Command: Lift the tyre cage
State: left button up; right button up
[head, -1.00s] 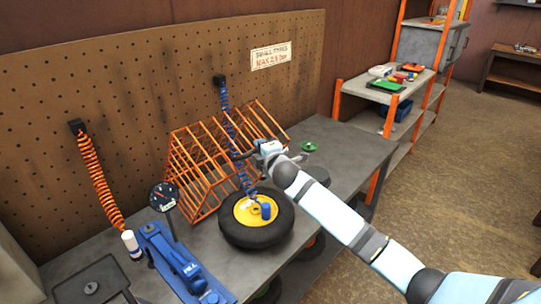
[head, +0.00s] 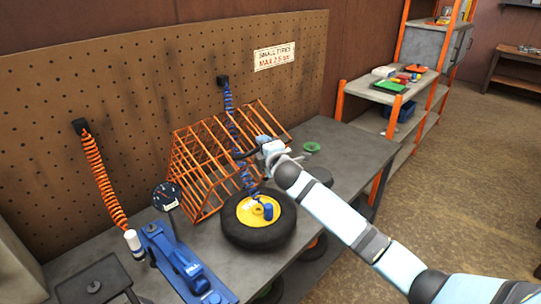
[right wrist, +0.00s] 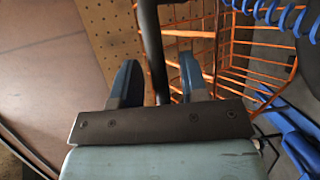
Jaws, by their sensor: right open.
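The orange wire tyre cage (head: 200,165) stands on the grey bench against the pegboard, and its wires also show in the right wrist view (right wrist: 235,50). A dark handle (head: 244,155) sticks out on the cage's right side. My right gripper (head: 266,145) is at this handle. In the right wrist view its two blue fingers (right wrist: 158,75) are apart, with a dark bar (right wrist: 150,40) running between them. Whether either finger touches the bar is unclear. My left gripper is not in view.
A tyre with a yellow rim (head: 258,218) lies before the cage. A blue coiled hose (head: 233,125) hangs across the cage to the wheel. A blue foot pump (head: 175,262) with a gauge and an orange coiled hose (head: 100,180) are at left. The bench's right end is mostly clear.

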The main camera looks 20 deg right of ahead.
jog(key=s+b, duration=0.2)
jog(key=s, duration=1.1)
jog(key=shift+s+r, duration=0.15)
jog(key=shift+r, duration=0.25)
jog(key=s+a+f+m+g+y, duration=0.1)
jog(key=s+a+f+m+g, duration=0.2)
jog(key=s+f, duration=0.5)
jog(key=s+a+f+m+g+y, duration=0.1)
jog(key=s+a+f+m, duration=0.3)
jog(key=f, duration=0.9)
jog(key=s+a+f+m+g, duration=0.1)
jog(key=s+f+m, duration=0.3)
jog(key=s, duration=0.5)
jog(key=s+a+f+m+g+y, duration=0.1)
jog(key=s+f+m, duration=0.3)
jog(key=s+f, duration=0.3)
jog(key=s, duration=0.2)
jog(key=shift+s+a+f, duration=0.25)
jog(key=shift+s+a, duration=0.05)
jog(key=shift+s, duration=0.05)
